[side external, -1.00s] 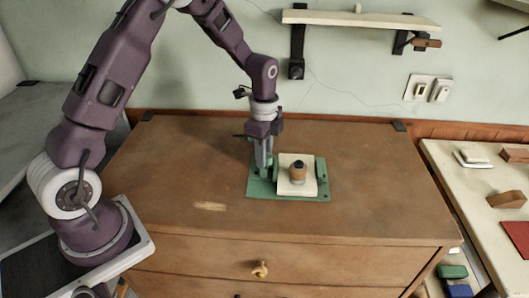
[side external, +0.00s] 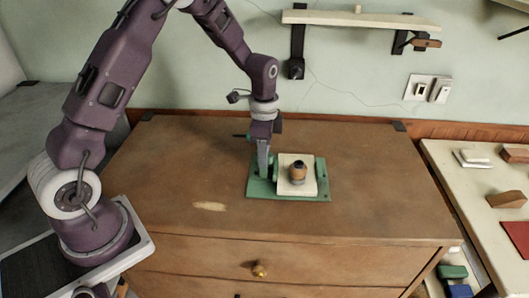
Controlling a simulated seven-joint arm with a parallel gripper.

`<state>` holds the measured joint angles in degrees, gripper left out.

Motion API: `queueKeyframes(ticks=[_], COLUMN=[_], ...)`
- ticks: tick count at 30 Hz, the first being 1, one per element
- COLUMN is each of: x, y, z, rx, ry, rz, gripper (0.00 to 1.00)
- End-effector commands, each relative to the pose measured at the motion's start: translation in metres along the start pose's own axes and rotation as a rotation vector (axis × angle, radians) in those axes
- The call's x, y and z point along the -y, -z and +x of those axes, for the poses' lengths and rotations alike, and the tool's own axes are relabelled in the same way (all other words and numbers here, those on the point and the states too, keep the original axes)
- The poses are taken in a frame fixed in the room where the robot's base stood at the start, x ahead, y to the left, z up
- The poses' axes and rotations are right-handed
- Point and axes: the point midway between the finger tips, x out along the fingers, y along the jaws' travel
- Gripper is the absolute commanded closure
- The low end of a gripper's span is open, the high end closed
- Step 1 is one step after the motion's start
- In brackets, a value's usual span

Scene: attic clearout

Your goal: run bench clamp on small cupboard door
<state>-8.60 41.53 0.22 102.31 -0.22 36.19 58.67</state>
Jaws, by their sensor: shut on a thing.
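The green bench clamp (side external: 290,196) sits on top of the brown chest, right of centre. The small cupboard door (side external: 306,184), a cream panel with a round orange-brown and dark knob (side external: 299,172), lies flat in it between its green jaws. My gripper (side external: 264,174) points down at the clamp's left end, beside the door and apart from the knob. It is shut on a part of the clamp there; the fingers hide that part. I cannot tell how tightly the jaws press on the door.
The chest top (side external: 180,165) is clear around the clamp, with a pale worn patch at the front left. A wall shelf (side external: 365,20) hangs behind. A cream table (side external: 470,190) with several blocks stands at the right.

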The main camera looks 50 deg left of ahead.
Motion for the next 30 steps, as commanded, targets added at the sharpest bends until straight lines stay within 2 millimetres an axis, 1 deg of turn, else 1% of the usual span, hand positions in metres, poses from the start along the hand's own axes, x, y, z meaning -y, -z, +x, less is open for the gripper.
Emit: queueKeyframes(ticks=[1,3,8,10,13,15,16,23,24,25,28,30], x=[0.0002,0.0006,0.0007,0.0007,0.0005,0.0005,0.0005,0.0007,0.0006,0.0004,0.0004,0.0006], y=[0.0003,0.0001,0.0001,0.0002,0.0006,0.0006,0.0005,0.0005,0.0006,0.0007,0.0009,0.0009], z=[-0.0010,-0.0011,-0.0012,-0.0013,-0.0017,-0.0019,-0.0020,-0.0020,-0.0020,-0.0021,-0.0025,-0.0028], rx=[-0.001,-0.001,-0.001,-0.001,-0.002,-0.002,-0.002,-0.003,-0.003,-0.003,-0.003,-0.004], ry=[0.002,0.002,0.002,0.002,0.003,0.002,0.002,0.002,0.002,0.002,0.002,0.002], rz=[-0.059,-0.102,-0.102,-0.138,-0.351,-0.471,-0.500,-0.521,-0.545,-0.592,-0.813,-0.912], gripper=[1.00,1.00,1.00,1.00,1.00,1.00,1.00,1.00,1.00,1.00,1.00,1.00])
